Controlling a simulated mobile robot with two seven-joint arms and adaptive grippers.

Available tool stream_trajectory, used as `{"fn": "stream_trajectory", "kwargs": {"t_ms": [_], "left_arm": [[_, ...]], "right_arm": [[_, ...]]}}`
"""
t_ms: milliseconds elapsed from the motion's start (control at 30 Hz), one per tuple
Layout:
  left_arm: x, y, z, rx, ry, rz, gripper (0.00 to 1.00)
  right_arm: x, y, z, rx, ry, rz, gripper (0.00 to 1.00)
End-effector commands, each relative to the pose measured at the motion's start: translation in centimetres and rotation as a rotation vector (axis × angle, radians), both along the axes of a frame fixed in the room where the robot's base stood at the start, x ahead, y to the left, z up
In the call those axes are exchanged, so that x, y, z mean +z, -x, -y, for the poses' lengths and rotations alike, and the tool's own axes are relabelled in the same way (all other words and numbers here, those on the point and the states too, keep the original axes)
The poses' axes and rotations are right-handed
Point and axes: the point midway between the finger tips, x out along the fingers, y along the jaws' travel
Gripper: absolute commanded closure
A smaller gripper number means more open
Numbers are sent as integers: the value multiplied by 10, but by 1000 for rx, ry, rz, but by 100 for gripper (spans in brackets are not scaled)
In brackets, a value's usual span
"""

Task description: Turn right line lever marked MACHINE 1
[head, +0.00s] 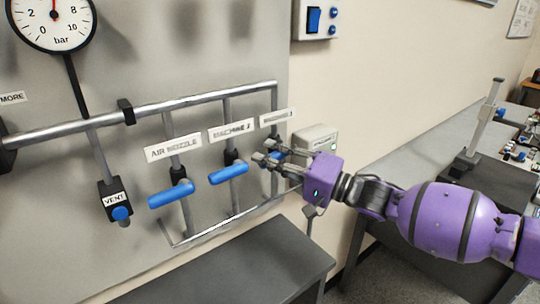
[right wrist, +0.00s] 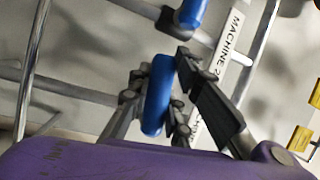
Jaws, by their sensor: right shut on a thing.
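My right gripper (head: 266,151) has come in from the right, at the right-most lever on the wall panel. In the right wrist view, the gripper (right wrist: 160,80) is shut on that lever's blue handle (right wrist: 156,96), with a finger on each side. In the head view the fingers hide most of this handle (head: 277,160). Its label (head: 277,117) is above it, too small to read in the head view. My left gripper is not in view.
The MACHINE 2 lever (head: 229,173) and AIR NOZZLE lever (head: 171,194) are close on the left. A VENT valve (head: 121,212) and pressure gauge (head: 51,19) are farther left. A grey bench (head: 215,270) stands below; a long table (head: 410,152) is at right.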

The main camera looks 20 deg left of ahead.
Motion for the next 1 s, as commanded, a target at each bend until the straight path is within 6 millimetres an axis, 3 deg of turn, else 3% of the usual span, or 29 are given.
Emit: {"fn": "stream_trajectory", "kwargs": {"t_ms": [533, 1000], "left_arm": [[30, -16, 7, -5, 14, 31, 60], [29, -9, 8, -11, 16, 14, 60]], "right_arm": [[-11, -4, 3, -1, 236, 303, 100], [-19, -6, 5, -1, 303, 387, 100]]}}
